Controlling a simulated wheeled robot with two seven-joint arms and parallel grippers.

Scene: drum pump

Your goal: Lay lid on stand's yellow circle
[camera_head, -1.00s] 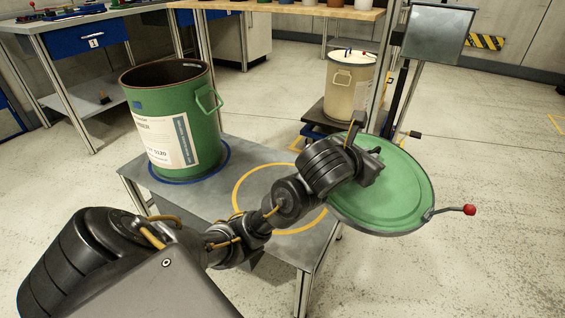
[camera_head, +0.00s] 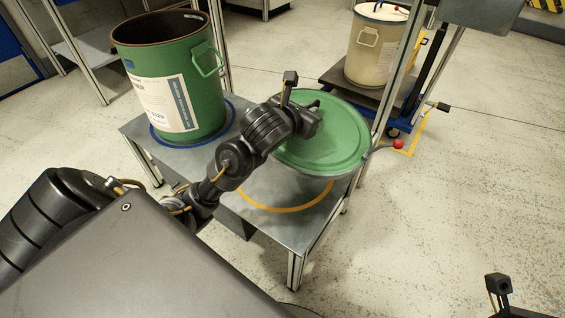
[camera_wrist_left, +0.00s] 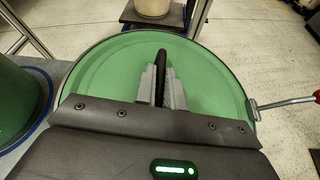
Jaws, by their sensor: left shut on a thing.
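The round green lid (camera_head: 328,143) is held above the back right part of the metal stand (camera_head: 263,243). My left gripper (camera_head: 312,104) is shut on the lid's handle, a dark upright piece between the fingers in the left wrist view (camera_wrist_left: 160,82). A lever with a red knob (camera_head: 398,144) sticks out from the lid's rim. The yellow circle (camera_head: 285,208) on the stand shows only along its front; the lid and arm cover the rest. The lid appears raised and apart from the stand.
An open green drum (camera_head: 170,85) stands on the blue circle (camera_head: 160,144) at the stand's left. Behind, a beige drum (camera_head: 375,45) sits on a wheeled lift (camera_head: 350,90) by an upright post. Floor to the right is clear.

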